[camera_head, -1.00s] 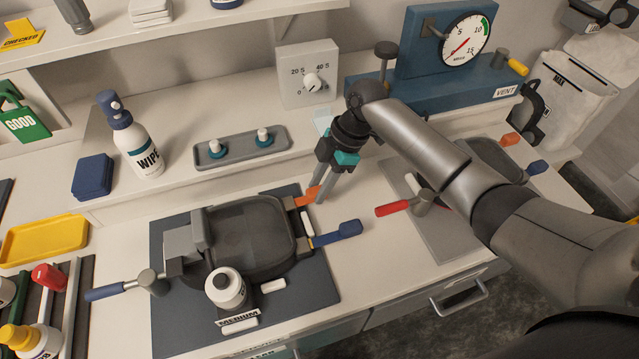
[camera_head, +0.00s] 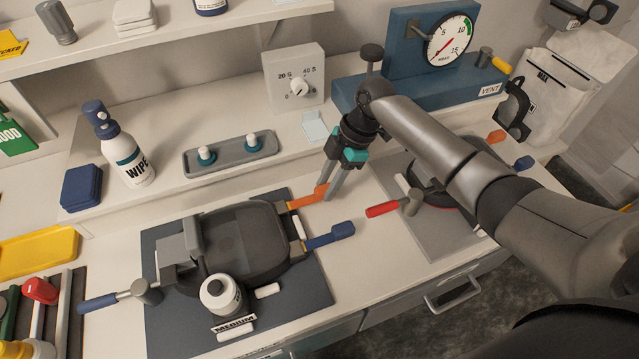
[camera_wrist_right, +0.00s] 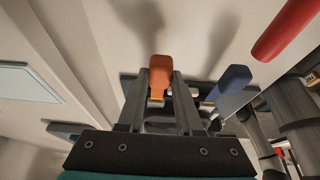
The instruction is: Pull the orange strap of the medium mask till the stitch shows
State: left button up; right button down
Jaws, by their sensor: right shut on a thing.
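The medium mask (camera_head: 246,240) is dark grey and lies on a dark blue mat (camera_head: 300,312) with a "MEDIUM" label (camera_head: 234,324). Its orange strap (camera_head: 304,202) sticks out at the upper right corner, and a blue strap (camera_head: 330,235) sticks out below it. My right gripper (camera_head: 328,193) is shut on the orange strap's end. In the right wrist view the orange tab (camera_wrist_right: 160,75) sits between the two fingers, and the blue tab (camera_wrist_right: 233,80) is to the right. I cannot make out a stitch. My left gripper is not in view.
A second mask (camera_head: 432,180) lies behind my right arm. A gauge (camera_head: 451,41) and a timer dial (camera_head: 297,86) stand behind.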

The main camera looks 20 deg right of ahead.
jog(key=c, duration=0.6)
grip_release()
jog(key=shift+a, duration=0.1)
jog(key=shift+o, duration=0.2)
jog(key=v, duration=1.5)
jog(key=shift+p, duration=0.3)
jog(key=shift+s+r, duration=0.1)
